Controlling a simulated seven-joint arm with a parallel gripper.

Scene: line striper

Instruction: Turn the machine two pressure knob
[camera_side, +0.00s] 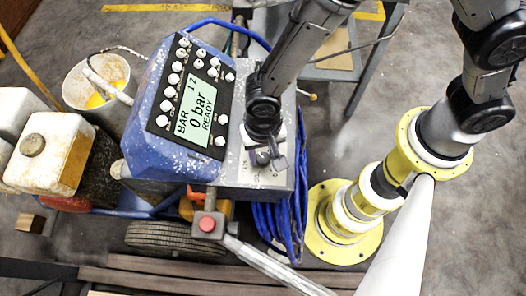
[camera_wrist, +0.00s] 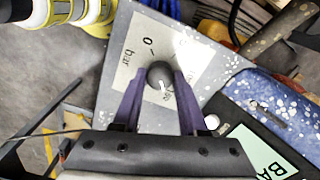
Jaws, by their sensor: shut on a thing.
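The pressure knob (camera_wrist: 160,75) is a dark round knob with a white pointer mark, on a pale label that reads "0" and "bar". In the wrist view it sits between the two purple fingers of my gripper (camera_wrist: 158,88), which are closed on its sides. In the side view my gripper (camera_side: 268,158) points down onto the grey metal panel (camera_side: 235,172) of the machine, and the knob is hidden there. The blue control box (camera_side: 150,100) beside it has a display (camera_side: 196,112) reading "0 bar" and "READY".
A row of light buttons (camera_side: 176,66) lines the display. A bucket (camera_side: 95,82) and white containers (camera_side: 50,150) are at the left.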

